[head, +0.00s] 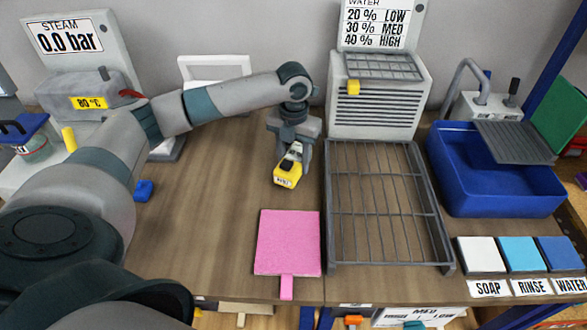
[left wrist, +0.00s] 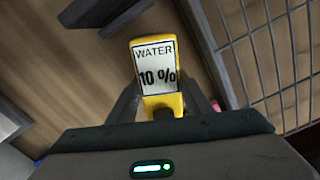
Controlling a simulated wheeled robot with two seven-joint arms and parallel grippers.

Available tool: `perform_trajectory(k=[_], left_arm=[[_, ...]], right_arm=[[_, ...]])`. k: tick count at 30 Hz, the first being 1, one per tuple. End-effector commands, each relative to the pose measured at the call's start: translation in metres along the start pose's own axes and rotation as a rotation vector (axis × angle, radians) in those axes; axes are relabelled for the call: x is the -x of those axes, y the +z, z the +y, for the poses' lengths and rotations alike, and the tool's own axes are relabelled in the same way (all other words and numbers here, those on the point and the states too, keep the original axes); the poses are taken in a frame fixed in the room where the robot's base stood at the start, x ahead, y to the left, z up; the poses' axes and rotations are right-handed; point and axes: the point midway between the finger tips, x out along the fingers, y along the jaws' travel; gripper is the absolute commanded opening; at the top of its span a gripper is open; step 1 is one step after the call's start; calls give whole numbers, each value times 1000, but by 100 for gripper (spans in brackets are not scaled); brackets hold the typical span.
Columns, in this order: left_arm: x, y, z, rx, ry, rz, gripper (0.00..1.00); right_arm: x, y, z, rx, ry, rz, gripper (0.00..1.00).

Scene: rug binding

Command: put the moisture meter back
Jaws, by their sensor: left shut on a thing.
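The yellow moisture meter (head: 286,178) is in my left gripper (head: 292,158), which is shut on it. The gripper holds it over the brown tabletop, left of the wire rack and above the pink pad in the head view. Its height above the table is hard to tell. In the left wrist view the meter (left wrist: 157,75) shows a white display reading "WATER 10 %", and the gripper's fingers are on both sides of its lower part. My right gripper is not in view.
A grey wire rack (head: 384,205) stands right of the meter, with a vented grey box (head: 377,108) behind it. A pink pad (head: 288,242) lies in front. A blue basin (head: 497,198) is at right, a steam unit (head: 87,92) at left. Bare table (head: 215,215) lies left of the pad.

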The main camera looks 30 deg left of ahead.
Motion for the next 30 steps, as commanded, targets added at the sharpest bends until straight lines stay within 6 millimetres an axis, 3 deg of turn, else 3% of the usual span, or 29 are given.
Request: perform_trajectory(k=[10,23,24,26,30], left_arm=[[-34,-1,0,0,1,1,13],[-40,-1,0,0,1,0,13],[-40,-1,0,-1,1,1,52],[-40,-1,0,-1,1,1,64],[-40,-1,0,0,1,1,64]], right_arm=[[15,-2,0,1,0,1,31],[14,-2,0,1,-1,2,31],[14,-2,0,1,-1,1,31],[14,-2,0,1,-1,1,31],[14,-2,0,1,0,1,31]])
